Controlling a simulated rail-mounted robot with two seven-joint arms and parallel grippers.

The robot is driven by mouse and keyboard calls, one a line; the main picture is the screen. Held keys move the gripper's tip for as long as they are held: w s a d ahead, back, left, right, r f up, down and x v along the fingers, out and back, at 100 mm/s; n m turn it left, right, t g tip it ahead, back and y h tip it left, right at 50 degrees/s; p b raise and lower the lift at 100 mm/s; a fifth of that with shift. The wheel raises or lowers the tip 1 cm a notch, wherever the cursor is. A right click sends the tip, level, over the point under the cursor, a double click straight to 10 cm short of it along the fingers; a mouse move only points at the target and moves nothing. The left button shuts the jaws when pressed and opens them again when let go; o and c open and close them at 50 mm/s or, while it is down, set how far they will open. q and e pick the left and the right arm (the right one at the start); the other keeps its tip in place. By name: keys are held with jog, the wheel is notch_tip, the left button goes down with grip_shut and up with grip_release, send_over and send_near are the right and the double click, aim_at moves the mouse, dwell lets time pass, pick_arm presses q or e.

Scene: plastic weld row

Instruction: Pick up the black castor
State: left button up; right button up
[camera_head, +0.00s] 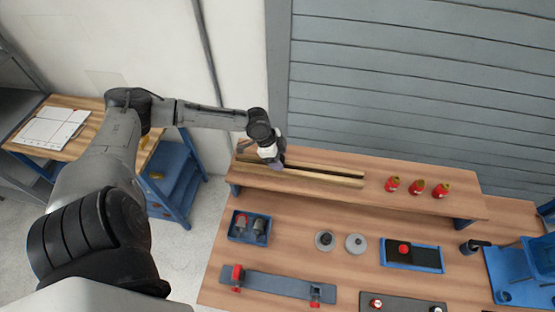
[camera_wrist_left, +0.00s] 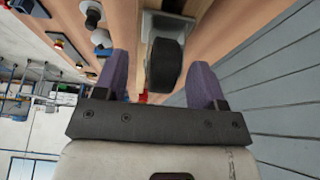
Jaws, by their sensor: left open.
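My left gripper (camera_head: 271,164) is over the left end of the raised shelf (camera_head: 430,205). In the left wrist view my left gripper (camera_wrist_left: 160,85) is open, with its purple fingers apart. A black castor wheel (camera_wrist_left: 163,66) with a grey bracket lies between or just beyond the fingertips; a gap shows on both sides of the wheel. I cannot tell how far it is from the fingers in depth. In the head view the castor is largely hidden by the gripper and wrist. My right gripper is not in view.
Wooden strips (camera_head: 320,175) lie along the shelf, and several red pieces (camera_head: 417,187) stand at its right. Below are a blue bin (camera_head: 249,227), two grey discs (camera_head: 356,244), a blue tray (camera_head: 428,258) and a long blue-grey bar (camera_head: 275,286). A grey slatted wall (camera_head: 420,80) stands behind.

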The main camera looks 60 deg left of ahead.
pick_arm(q)
jog(key=shift+w+d+f, duration=0.1)
jog(key=shift+w+f, duration=0.05)
jog(key=shift+f, duration=0.25)
jog(key=shift+c, duration=0.3)
jog(key=c, duration=1)
